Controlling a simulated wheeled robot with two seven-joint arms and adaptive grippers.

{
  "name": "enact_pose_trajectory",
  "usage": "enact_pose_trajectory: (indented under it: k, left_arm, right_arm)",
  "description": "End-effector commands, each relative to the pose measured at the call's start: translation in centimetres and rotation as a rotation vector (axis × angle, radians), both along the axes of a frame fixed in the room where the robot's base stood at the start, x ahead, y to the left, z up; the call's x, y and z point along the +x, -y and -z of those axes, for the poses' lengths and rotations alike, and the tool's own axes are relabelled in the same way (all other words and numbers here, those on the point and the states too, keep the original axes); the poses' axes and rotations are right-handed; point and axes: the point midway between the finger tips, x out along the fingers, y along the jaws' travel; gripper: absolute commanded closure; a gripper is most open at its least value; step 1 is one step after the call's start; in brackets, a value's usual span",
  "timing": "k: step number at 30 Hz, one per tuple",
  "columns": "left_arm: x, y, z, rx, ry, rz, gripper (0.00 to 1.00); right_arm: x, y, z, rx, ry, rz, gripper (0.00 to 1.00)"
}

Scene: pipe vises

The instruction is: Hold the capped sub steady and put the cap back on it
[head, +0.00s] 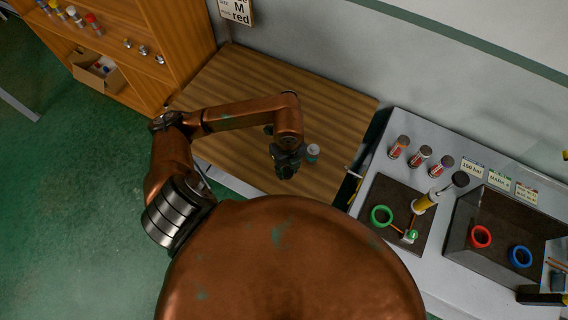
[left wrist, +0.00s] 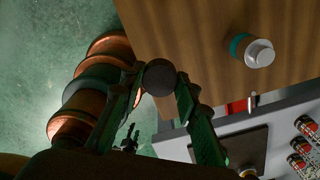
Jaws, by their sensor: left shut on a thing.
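A small teal piece with a pale grey, rounded top stands on the brown wooden table, just right of my left gripper (head: 287,160) in the head view; this teal-and-grey piece (head: 312,151) also shows at the upper right of the left wrist view (left wrist: 256,51). I cannot tell for sure whether it is the sub or its cap. My left gripper's fingers (left wrist: 160,85) are shut on a dark round piece (left wrist: 159,76), seen end on. The held piece is apart from the teal one. My right gripper is not in view.
The wooden table (head: 235,85) is mostly clear. To the right, a grey bench (head: 395,120) carries several small cans, a green ring (head: 381,215), a yellow-and-white tool (head: 427,200) and a dark tray (head: 505,215) with red and blue rings. A wooden shelf (head: 175,30) stands at the upper left.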

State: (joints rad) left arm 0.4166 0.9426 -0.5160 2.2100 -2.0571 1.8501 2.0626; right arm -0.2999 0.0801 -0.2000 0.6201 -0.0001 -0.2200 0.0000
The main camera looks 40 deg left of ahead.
Motion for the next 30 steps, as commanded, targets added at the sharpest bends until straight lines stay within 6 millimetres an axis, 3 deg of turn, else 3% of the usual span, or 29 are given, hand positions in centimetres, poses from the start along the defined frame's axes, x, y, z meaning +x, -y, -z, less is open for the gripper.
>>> enact_pose_trajectory:
  k: [17, 23, 30]
  left_arm:
    - [-0.1, 0.2, -0.1, 0.0, 0.0, 0.036, 0.87]
    - [0.7, 0.3, -0.1, 0.001, 0.002, 0.308, 0.87]
    - [1.8, 0.6, -0.2, 0.001, 0.0, 0.823, 0.87]
  right_arm:
    - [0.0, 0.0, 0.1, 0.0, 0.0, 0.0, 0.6]
    - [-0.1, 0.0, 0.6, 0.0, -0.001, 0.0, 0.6]
    - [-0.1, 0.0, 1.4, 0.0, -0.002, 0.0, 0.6]
